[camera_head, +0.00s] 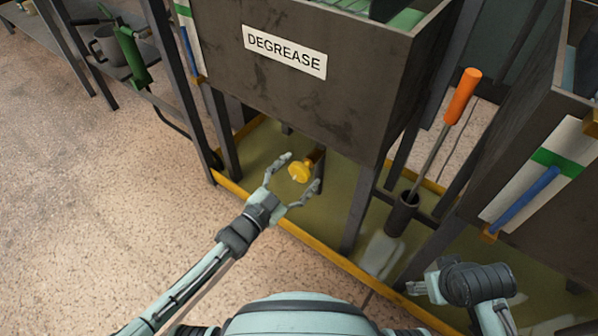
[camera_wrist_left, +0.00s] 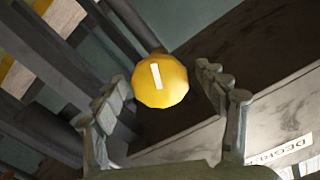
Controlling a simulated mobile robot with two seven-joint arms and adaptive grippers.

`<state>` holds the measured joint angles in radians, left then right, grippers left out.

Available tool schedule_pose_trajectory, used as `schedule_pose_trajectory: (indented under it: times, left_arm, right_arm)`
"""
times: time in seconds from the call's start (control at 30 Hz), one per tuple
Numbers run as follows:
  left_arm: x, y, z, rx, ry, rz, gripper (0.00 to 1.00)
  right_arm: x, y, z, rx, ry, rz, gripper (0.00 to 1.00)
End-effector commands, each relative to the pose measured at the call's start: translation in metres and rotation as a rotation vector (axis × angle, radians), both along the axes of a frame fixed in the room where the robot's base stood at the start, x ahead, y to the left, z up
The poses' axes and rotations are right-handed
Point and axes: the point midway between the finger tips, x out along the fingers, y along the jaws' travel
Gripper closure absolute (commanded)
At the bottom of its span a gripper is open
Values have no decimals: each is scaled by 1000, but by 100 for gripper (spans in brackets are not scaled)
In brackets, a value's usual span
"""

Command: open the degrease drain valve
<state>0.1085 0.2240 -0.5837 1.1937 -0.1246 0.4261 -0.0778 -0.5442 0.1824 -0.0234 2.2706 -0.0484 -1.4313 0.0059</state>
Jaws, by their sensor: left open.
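The degrease drain valve has a yellow knob (camera_head: 299,172) with a pale mark on its face. It sits below the dark tank (camera_head: 345,85) labelled DEGREASE (camera_head: 285,52). My left gripper (camera_head: 299,173) is open, with one finger on each side of the knob. In the left wrist view the knob (camera_wrist_left: 160,81) shows between the spread fingers (camera_wrist_left: 165,92), apart from both, its white mark slightly tilted. My right gripper (camera_head: 416,288) is at the lower right, away from the valve; its fingers are too small to read.
A yellow-edged tray (camera_head: 300,238) with greenish liquid lies under the tank. Rack legs (camera_head: 357,212) stand right of the valve. An orange-handled tool (camera_head: 462,97) stands in a dark holder (camera_head: 402,215). A second tank (camera_head: 530,150) is at the right. Open floor (camera_head: 90,190) lies left.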

Motion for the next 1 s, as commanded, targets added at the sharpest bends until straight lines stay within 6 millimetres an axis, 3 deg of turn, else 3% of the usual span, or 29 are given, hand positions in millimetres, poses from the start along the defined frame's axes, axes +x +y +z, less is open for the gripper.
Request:
schedule_pose_trajectory:
  times: [0.53, 0.73, 1.0]
  left_arm:
    - [-82, 59, -1, 1, 3, 0, 27]
    - [-94, 69, -1, 0, 2, 1, 27]
    - [-95, 69, -1, 1, 1, 0, 27]
  right_arm:
    - [-2, -1, -2, -3, 6, 2, 37]
    - [-2, -1, -2, -3, 6, 2, 37]
    - [-2, -1, -2, -3, 6, 2, 37]
